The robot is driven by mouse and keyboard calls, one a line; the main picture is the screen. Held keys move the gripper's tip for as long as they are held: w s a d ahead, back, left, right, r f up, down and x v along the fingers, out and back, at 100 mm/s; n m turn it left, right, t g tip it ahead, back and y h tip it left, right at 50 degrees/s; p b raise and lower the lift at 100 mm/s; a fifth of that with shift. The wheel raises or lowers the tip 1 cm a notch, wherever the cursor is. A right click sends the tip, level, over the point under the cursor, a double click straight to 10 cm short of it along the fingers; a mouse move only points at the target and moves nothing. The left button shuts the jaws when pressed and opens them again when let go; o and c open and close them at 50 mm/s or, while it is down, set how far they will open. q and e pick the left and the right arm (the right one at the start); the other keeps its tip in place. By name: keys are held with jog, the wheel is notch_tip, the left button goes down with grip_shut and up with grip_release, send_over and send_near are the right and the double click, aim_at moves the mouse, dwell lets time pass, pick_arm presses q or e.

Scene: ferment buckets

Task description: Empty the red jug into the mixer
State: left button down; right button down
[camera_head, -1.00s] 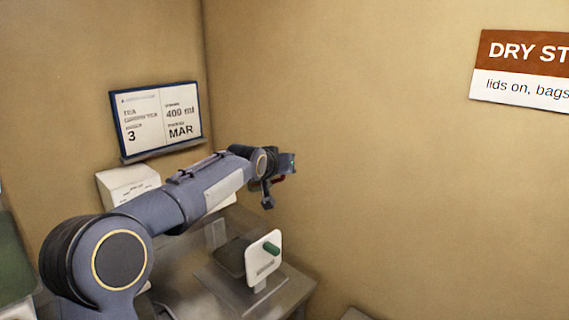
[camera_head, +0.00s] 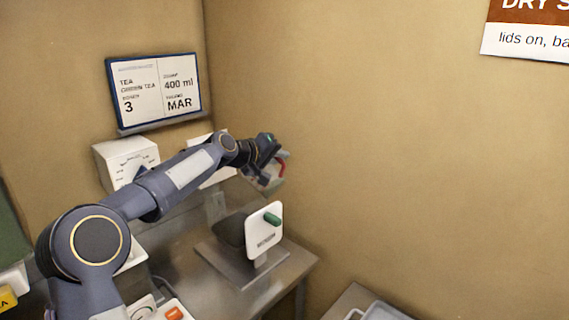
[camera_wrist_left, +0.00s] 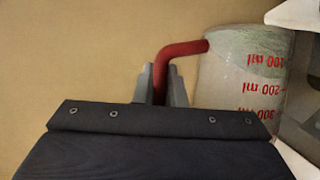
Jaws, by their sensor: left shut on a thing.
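The red jug (camera_head: 277,184) is a clear jug with a red handle and red ml marks. In the left wrist view (camera_wrist_left: 245,85) its marks read upside down, and a grey-green tint shows around the 100 ml mark. My left gripper (camera_wrist_left: 160,85) is shut on the red handle. In the head view this gripper (camera_head: 268,165) holds the jug in the air, above and behind the mixer. What looks like the mixer is a dark bowl (camera_head: 232,228) on a grey base, with a white panel and green knob (camera_head: 272,219). My right gripper is not in view.
A white box (camera_head: 125,160) stands by the wall behind my left arm, under a tea notice (camera_head: 157,90). The metal table (camera_head: 298,263) ends just right of the mixer. A grey tray (camera_head: 385,312) shows at the bottom right.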

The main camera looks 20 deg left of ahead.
pick_arm(q)
jog(key=shift+w+a+r+n+h, duration=0.1)
jog(key=shift+a+r+n+h, duration=0.5)
jog(key=shift+a+n+h, duration=0.15)
jog(key=shift+w+a+r+n+t+h+p, duration=0.1)
jog(key=shift+a+r+n+t+h+p, duration=0.15)
jog(key=shift+a+n, duration=0.3)
jog(key=shift+w+a+r+n+t+h+p, duration=0.1)
jog(key=shift+a+r+n+h+p, duration=0.2)
jog(key=shift+a, duration=0.35)
jog(key=shift+w+a+r+n+h, duration=0.1)
jog(key=shift+a+n+h, duration=0.2)
jog(key=shift+a+n, duration=0.4)
jog(key=shift+d, duration=0.1)
jog(key=shift+a, duration=0.4)
